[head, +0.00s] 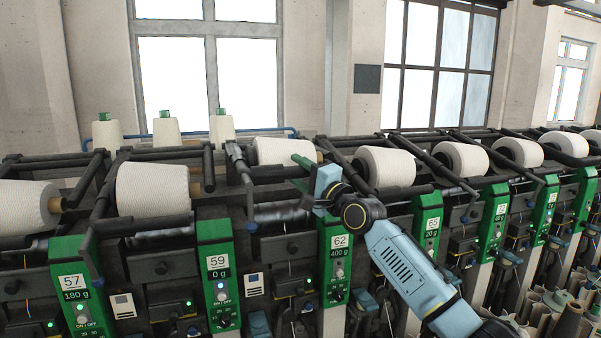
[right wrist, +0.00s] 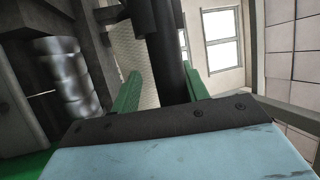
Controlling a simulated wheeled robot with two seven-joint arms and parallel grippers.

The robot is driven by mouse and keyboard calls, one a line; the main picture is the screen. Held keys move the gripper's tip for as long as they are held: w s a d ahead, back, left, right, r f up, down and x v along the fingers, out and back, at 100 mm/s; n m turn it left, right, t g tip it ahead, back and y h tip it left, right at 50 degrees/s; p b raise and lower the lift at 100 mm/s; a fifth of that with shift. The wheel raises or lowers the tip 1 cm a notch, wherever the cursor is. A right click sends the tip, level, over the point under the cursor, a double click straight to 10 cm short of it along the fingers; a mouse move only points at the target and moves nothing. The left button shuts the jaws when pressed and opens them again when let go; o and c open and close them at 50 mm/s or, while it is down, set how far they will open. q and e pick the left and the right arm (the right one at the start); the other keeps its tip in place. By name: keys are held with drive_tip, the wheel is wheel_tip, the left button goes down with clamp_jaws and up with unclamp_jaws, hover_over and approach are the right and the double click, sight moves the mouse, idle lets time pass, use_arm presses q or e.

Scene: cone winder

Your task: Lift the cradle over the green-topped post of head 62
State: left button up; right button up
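The green-topped post of head 62 (head: 338,232) shows a 62 and 400 g display in the head view. A white yarn cone (head: 283,151) sits to its upper left, in the dark cradle (head: 237,160). My right gripper (head: 303,172) is at the cone's right end, above the post. In the right wrist view, its two green fingers (right wrist: 162,88) stand on either side of a dark bar (right wrist: 166,50). A gap shows between the left finger and the bar, so it looks open around it. My left gripper is out of view.
Neighbouring heads 59 (head: 217,262) and 65 (head: 430,226) stand close on each side, with their own cones and dark arms. Several cones stand upright behind the machine.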

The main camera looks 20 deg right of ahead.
drive_tip(key=shift+s+d+f, duration=0.15)
drive_tip(key=shift+s+f, duration=0.05)
drive_tip(key=shift+s, duration=0.25)
drive_tip(key=b+v, duration=0.2)
drive_tip(key=v, duration=1)
drive_tip(key=shift+s, duration=0.25)
idle(0.6)
